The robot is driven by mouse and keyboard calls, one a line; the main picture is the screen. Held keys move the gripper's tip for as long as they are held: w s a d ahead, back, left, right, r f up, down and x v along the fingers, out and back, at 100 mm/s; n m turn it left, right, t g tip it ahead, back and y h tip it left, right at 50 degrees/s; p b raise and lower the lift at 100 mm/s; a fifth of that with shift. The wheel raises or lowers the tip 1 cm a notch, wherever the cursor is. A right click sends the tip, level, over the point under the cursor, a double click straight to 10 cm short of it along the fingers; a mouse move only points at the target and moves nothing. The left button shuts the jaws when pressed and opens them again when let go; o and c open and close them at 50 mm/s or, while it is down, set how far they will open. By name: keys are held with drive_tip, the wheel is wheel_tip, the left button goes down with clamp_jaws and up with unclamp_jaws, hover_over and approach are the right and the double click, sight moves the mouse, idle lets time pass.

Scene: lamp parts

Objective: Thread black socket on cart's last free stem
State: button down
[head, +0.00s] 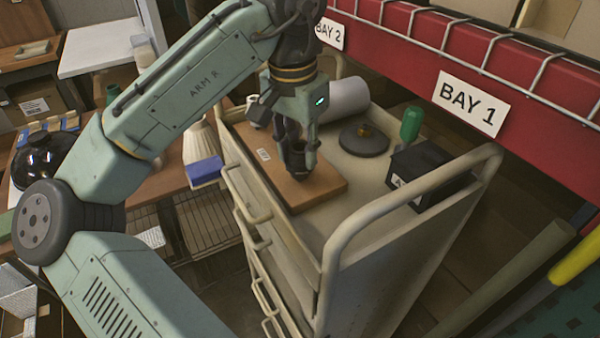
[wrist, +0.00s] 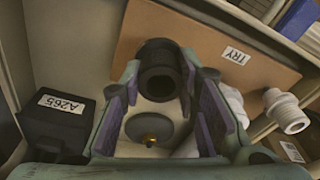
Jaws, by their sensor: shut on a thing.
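My gripper (head: 298,158) is shut on the black socket (wrist: 160,72), a short dark ring-shaped part. It holds the socket over the wooden board (head: 320,188) on the cart (head: 378,204); whether the socket touches the board I cannot tell. To the right in the head view, a dark round base (head: 362,145) with a small bare brass stem (head: 366,131) sits on the cart top. In the wrist view, the base (wrist: 165,126) and brass stem (wrist: 151,140) show between the fingers, apart from the socket. A white threaded socket (wrist: 288,112) stands off to the right.
A black box (head: 432,168) labelled A265 and a green-handled tool (head: 411,123) stand right of the base. A white cylinder (head: 346,98) lies behind. The cart's raised rail (head: 400,192) and the red shelf marked BAY 1 (head: 470,103) bound the space.

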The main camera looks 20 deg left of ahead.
drive_tip(key=m, duration=0.6)
drive_tip(key=shift+s+f+g+h, duration=0.15)
drive_tip(key=shift+f+g+h, duration=0.15)
drive_tip(key=shift+f+h, duration=0.1)
drive_tip(key=shift+m, duration=0.3)
drive_tip(key=shift+m, duration=0.3)
drive_tip(key=m, duration=0.6)
drive_tip(key=shift+a+g, duration=0.1)
drive_tip(key=shift+g, duration=0.3)
drive_tip(key=shift+m, duration=0.3)
drive_tip(key=c, duration=1.7)
unclamp_jaws()
drive_tip(key=shift+m, duration=0.4)
drive_tip(key=o, duration=0.5)
drive_tip(key=shift+o, duration=0.2)
drive_tip(key=shift+w+r, duration=0.1)
drive_tip(key=shift+w, duration=0.1)
